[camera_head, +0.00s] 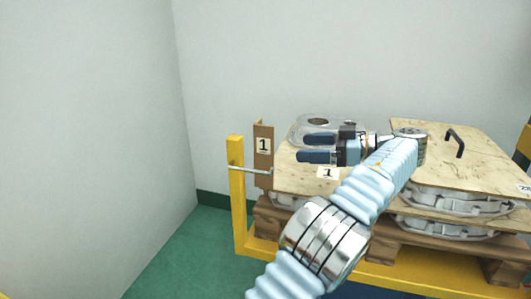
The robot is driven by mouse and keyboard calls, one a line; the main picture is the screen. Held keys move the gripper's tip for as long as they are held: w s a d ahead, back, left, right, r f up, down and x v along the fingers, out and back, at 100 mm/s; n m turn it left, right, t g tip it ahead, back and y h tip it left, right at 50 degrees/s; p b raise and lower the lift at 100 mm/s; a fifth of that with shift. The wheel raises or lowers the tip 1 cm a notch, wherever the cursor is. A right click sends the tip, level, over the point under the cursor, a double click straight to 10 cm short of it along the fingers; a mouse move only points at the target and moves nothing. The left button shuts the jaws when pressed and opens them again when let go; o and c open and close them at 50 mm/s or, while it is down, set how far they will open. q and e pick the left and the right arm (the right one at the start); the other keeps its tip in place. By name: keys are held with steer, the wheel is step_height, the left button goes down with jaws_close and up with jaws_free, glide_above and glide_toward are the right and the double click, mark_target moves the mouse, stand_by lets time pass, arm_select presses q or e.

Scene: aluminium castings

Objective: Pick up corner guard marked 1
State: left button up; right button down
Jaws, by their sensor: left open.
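The corner guard marked 1 (265,158) is a brown upright strip with a white label. It stands at the left front corner of the stack, just right of the yellow post. My left gripper (302,148) is open, with its two dark blue fingers pointing left toward the guard. The fingertips appear a little to the right of the guard in the picture, with a gap between, and nothing shows between them. How far apart they are in depth is hard to tell. My right gripper is not in view.
A wooden board (290,180) with a label 1 lies under my gripper. Another board (470,150) with a black handle (455,143) covers castings (455,200) at the right. A wooden pallet (390,248) and yellow frame (238,200) bear the stack. Green floor (180,260) is clear at left.

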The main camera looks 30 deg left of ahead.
mark_target(267, 148)
arm_select(q)
steer(key=x, duration=1.1)
steer(key=shift+a+f, duration=0.15)
steer(key=shift+f, duration=0.05)
steer(key=c, duration=1.1)
